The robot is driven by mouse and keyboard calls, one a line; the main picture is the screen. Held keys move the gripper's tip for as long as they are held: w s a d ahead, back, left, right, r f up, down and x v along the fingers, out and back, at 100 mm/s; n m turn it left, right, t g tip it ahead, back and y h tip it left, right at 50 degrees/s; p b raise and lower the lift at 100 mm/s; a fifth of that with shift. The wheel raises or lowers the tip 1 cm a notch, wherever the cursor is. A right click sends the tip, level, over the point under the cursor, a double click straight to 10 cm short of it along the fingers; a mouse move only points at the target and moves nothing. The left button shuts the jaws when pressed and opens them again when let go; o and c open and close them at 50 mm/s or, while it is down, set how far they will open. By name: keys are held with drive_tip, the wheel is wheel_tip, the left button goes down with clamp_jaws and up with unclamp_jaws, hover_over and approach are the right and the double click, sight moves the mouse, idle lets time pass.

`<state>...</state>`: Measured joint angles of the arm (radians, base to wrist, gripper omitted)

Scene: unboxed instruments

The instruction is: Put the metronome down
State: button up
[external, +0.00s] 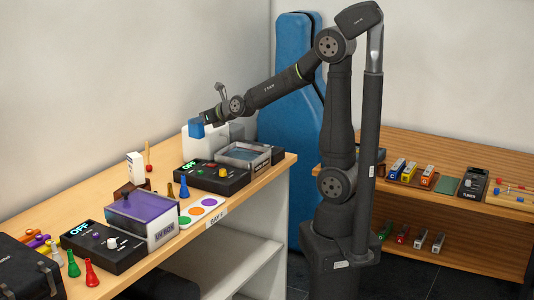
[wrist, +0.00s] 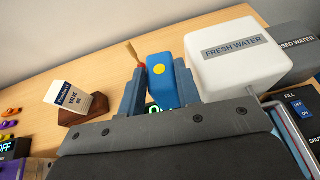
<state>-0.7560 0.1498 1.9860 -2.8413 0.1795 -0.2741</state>
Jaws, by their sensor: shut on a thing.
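The metronome is a small blue block (wrist: 162,88) with a yellow dot on its face. My gripper (wrist: 159,78) is shut on it, with one dark finger on each side. In the external view the blue metronome (external: 196,129) hangs at the tip of my gripper (external: 207,119), in front of the white tank. It appears to be held above the wooden bench (external: 60,205). Its lower end is hidden in the wrist view, so the exact gap to the surface cannot be told.
The white FRESH WATER tank (wrist: 230,55) stands close on the right, with the grey used-water tank (wrist: 294,48) beyond. The clear-lidded bath (external: 243,154) and UV box (external: 142,215) crowd the bench front.

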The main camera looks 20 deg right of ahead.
drive_tip(key=shift+w+r, duration=0.1)
drive_tip(key=shift+w, duration=0.15)
drive_tip(key=a+f+n+g+y, duration=0.2)
drive_tip(key=a, duration=2)
drive_tip(key=s+a+f+n+g+y, duration=0.1)
drive_tip(key=s+a+f, duration=0.2)
drive_tip(key=s+a, duration=0.35)
drive_tip(key=s+a+f+n+g, duration=0.1)
drive_tip(key=s+a+f, duration=0.15)
drive_tip(key=a, duration=0.65)
drive_tip(key=s+a+f+n+g+y, duration=0.1)
drive_tip(key=s+a+f+n, duration=0.1)
drive_tip(key=s+a, duration=0.4)
drive_tip(key=shift+m, duration=0.3)
drive_tip(key=shift+w+a+f, duration=0.15)
drive_tip(key=shift+w+f, duration=0.1)
drive_tip(key=shift+f, duration=0.6)
drive_tip(key=shift+w+a+f, duration=0.2)
drive_tip(key=shift+f, duration=0.65)
drive_tip(key=shift+w+a+f, duration=0.15)
drive_tip(key=shift+w+f, duration=0.1)
drive_tip(key=shift+f, duration=0.6)
